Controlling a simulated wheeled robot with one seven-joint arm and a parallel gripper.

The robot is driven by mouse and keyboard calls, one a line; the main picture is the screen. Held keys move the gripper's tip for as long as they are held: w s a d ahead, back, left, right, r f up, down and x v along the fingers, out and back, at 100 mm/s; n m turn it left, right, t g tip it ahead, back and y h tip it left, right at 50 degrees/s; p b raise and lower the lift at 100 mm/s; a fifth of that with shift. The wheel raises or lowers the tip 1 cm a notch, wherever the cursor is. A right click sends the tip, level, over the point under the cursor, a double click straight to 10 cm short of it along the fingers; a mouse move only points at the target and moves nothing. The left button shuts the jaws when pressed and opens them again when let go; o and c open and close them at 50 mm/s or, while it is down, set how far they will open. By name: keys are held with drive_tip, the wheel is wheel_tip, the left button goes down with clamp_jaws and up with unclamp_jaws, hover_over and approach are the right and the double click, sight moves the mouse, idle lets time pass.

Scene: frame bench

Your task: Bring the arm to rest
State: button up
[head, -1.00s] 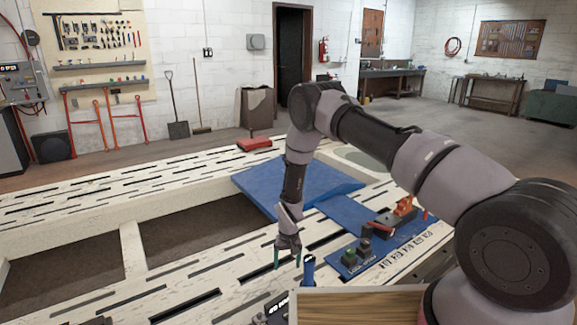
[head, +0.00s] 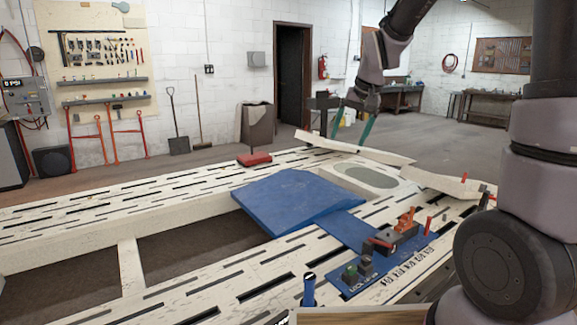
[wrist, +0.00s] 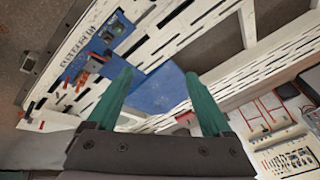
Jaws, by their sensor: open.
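My gripper (head: 351,130) is raised high above the far end of the frame bench in the head view, with its green fingers pointing down. The fingers are spread apart and empty; they also show in the wrist view (wrist: 160,95), with the bench far below between them. My arm is folded upward on the right of the head view, its upper part cut off by the top edge. The white slotted frame bench (head: 95,190) lies below, clear of the gripper.
A blue panel (head: 290,200) lies on the bench. A blue tool strip (head: 345,285) holds dark blocks and an orange clamp (head: 406,220). A red block (head: 254,159) sits near the bench's far edge. A bin (head: 257,123) stands behind. The air above the bench's left part is free.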

drive_tip(key=s+d+r+t, duration=0.1)
drive_tip(key=s+d+r, duration=0.1)
drive_tip(key=s, duration=0.5)
drive_tip(key=s+d+r+m+t, duration=0.1)
drive_tip(key=s+d+r, duration=0.2)
drive_tip(key=s+r, duration=0.2)
drive_tip(key=s+d+r+m+t, duration=0.1)
drive_tip(key=s+d+r, duration=0.2)
drive_tip(key=s, duration=0.7)
drive_tip(key=shift+d+r, duration=0.15)
drive_tip(key=shift+r, duration=0.05)
